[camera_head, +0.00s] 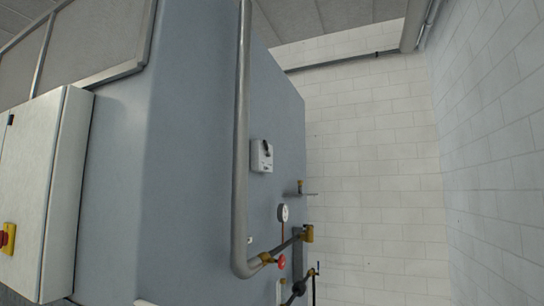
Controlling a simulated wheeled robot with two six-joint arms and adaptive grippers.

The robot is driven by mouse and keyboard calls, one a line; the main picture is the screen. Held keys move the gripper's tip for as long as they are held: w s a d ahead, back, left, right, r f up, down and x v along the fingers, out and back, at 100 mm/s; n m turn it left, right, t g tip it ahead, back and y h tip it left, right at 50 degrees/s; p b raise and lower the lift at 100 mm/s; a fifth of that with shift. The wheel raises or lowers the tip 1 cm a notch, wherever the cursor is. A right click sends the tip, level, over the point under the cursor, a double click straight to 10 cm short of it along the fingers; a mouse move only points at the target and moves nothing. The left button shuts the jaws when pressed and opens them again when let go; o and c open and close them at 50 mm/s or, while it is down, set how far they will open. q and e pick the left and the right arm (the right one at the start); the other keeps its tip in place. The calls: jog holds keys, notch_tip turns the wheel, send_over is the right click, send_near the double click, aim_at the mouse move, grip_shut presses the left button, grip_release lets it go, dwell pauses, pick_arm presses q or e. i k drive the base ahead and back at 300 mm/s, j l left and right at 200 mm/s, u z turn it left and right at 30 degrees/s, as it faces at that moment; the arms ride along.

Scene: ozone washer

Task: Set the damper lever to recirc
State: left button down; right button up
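I cannot make out a marked damper lever or a recirc label. A small white box (261,156) with a dark knob or handle is fixed to the side of the blue-grey washer housing (190,150). A brass fitting with a thin grey handle (302,190) sticks out from the housing's far edge, lower right of the box. Whether either is the damper lever, I cannot tell. Neither of my grippers is in view.
A thick grey pipe (241,140) runs down in front of the housing. Near its lower end are a red valve handle (281,262), a round gauge (283,212) and brass valves (307,233). A cabinet (35,180) with a red emergency button (4,238) stands left. White block walls (370,170) close the right.

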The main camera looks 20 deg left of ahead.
aim_at(265, 144)
jog(key=i+j, duration=0.1)
jog(key=i, duration=0.9)
jog(key=i+j+u, duration=0.1)
jog(key=i, duration=0.85)
